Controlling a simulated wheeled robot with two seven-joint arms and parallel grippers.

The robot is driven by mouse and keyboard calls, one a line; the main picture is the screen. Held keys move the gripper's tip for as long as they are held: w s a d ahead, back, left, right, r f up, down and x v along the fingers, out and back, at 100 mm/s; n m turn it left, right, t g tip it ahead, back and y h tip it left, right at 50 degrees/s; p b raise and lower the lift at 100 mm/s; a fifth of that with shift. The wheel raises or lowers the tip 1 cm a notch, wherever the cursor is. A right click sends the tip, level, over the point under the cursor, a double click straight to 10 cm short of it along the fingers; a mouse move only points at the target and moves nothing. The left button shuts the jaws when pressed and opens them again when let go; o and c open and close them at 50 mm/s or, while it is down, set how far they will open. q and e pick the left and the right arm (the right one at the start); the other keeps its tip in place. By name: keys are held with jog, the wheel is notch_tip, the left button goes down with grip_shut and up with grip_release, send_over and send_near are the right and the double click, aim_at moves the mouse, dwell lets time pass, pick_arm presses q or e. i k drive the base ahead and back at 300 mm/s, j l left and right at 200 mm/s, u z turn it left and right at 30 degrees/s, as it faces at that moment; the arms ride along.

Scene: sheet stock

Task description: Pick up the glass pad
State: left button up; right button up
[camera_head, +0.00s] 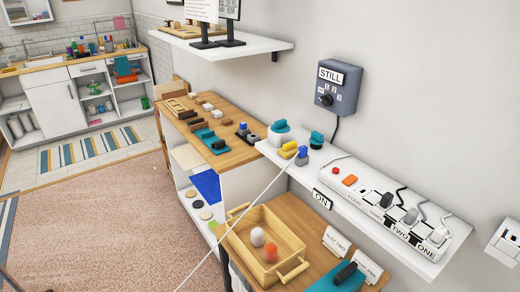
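I cannot pick out the glass pad for certain. Neither of my grippers shows in the view.
A wooden counter (232,159) holds small blocks and teal trays. A white wall shelf (345,205) carries switches and plugs. Carpet (90,230) is open at left.

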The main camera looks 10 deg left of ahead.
aim_at(288, 151)
jog(key=i+j, duration=0.2)
jog(key=j, duration=0.25)
jog(key=i+j, duration=0.25)
jog(key=j, duration=0.15)
jog(key=i+j, duration=0.2)
jog(key=j, duration=0.25)
jog(key=i+j, duration=0.2)
jog(key=j, duration=0.2)
jog(key=j+u, duration=0.05)
